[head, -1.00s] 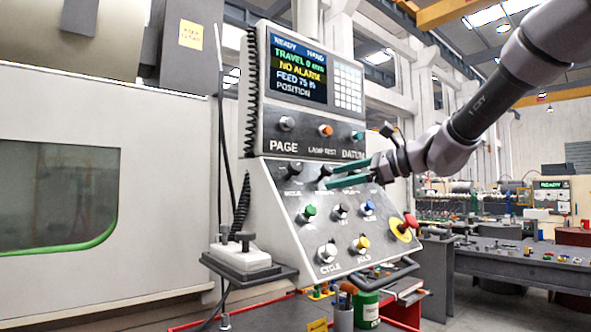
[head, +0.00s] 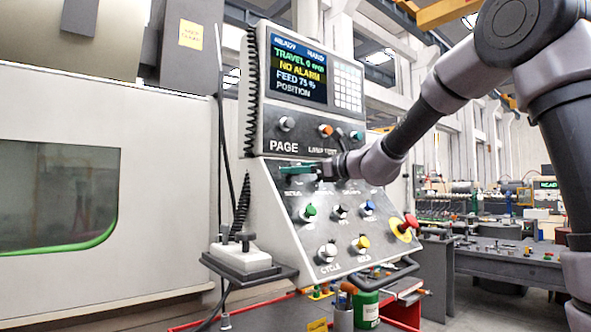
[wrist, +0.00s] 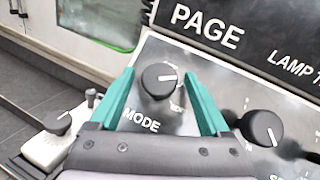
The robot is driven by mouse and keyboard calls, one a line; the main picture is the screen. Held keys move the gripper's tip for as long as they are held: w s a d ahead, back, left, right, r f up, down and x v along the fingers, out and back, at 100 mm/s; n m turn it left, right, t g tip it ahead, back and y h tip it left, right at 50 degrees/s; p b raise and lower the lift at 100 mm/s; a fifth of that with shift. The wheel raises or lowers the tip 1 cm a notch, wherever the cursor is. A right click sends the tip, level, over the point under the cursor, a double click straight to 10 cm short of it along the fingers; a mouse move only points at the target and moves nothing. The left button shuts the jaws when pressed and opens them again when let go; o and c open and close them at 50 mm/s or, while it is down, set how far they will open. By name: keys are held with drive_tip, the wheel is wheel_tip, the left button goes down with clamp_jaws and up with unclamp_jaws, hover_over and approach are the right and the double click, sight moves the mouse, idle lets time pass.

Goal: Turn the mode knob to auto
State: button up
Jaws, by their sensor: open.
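The mode knob (wrist: 159,81) is black and round, with a white pointer line aimed to the right in the wrist view, above the word MODE. A small position label at its lower right is partly hidden and hard to read. My gripper (wrist: 158,74) is open, with one green finger on each side of the knob; I cannot tell whether either touches it. In the head view my gripper (head: 303,170) is at the upper left of the sloped control panel (head: 285,225) and mostly covers the knob. The screen (head: 298,70) reads READY HAND and NO ALARM.
Another black knob (wrist: 262,128) sits close to the right finger. Below are green (head: 310,210), blue (head: 368,207) and yellow (head: 361,243) controls and a red emergency button (head: 410,220). A small white box with knobs (head: 240,256) stands on a shelf at the left.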

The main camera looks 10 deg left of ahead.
drive_tip(key=shift+w+a, duration=0.15)
drive_tip(key=shift+a, duration=0.2)
clamp_jaws()
drive_tip(key=shift+n, duration=0.3)
drive_tip(key=n+g, duration=0.2)
drive_tip(key=n, duration=0.1)
drive_tip(key=n+g, duration=0.3)
drive_tip(key=n, duration=0.1)
drive_tip(key=shift+w+n+g, duration=0.1)
drive_tip(key=shift+n+g, duration=0.2)
drive_tip(key=n+g+h, duration=0.1)
drive_tip(key=n, duration=0.2)
drive_tip(key=n+g+h, duration=0.1)
drive_tip(key=n+g, duration=0.1)
drive_tip(key=shift+n+h, duration=0.4)
